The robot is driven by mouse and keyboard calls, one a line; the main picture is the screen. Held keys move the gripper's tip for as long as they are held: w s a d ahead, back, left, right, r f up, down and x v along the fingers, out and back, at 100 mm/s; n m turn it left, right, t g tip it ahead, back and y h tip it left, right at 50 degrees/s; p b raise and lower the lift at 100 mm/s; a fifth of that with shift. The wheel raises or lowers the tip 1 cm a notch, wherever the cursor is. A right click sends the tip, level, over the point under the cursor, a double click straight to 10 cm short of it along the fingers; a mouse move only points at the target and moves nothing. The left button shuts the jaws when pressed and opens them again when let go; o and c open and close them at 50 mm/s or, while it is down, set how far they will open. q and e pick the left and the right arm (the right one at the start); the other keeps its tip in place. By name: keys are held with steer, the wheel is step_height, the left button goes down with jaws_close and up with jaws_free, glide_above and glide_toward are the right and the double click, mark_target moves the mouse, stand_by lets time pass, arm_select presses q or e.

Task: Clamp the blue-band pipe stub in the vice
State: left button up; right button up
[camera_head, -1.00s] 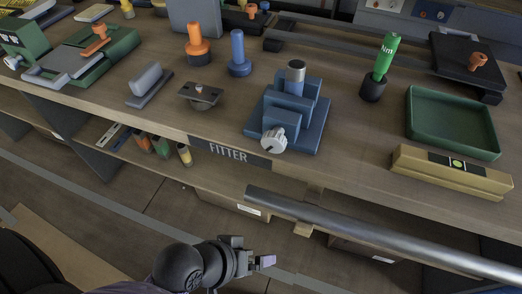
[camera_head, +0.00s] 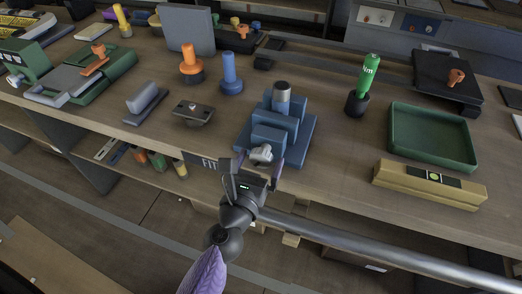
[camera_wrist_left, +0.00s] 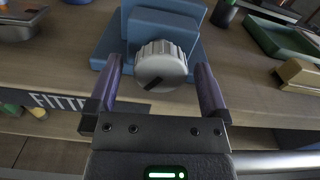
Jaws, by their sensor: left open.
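The blue vice (camera_head: 303,130) stands on the bench near its front edge. A short metallic pipe stub (camera_head: 282,97) stands upright between the vice's blocks; its lower part is hidden, and I cannot tell if the jaws touch it. The vice's pale ribbed knob (camera_head: 261,153) faces the front. My left gripper (camera_head: 252,166) is open in front of the vice. In the left wrist view the knob (camera_wrist_left: 161,64) lies between the open fingers of the left gripper (camera_wrist_left: 158,77), with a gap on each side. My right gripper is not in view.
A green tray (camera_head: 432,165) and a yellow level (camera_head: 430,185) lie right of the vice. A green marker in a dark holder (camera_head: 358,102) stands behind. Blue (camera_head: 230,75) and orange (camera_head: 191,65) knobbed pieces stand to the left. A metal rail (camera_head: 350,245) runs along the front.

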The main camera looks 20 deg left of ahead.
arm_select(q)
steer(key=shift+w, duration=0.75)
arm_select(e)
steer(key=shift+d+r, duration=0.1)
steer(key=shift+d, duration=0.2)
arm_select(q)
steer(key=c, duration=1.2)
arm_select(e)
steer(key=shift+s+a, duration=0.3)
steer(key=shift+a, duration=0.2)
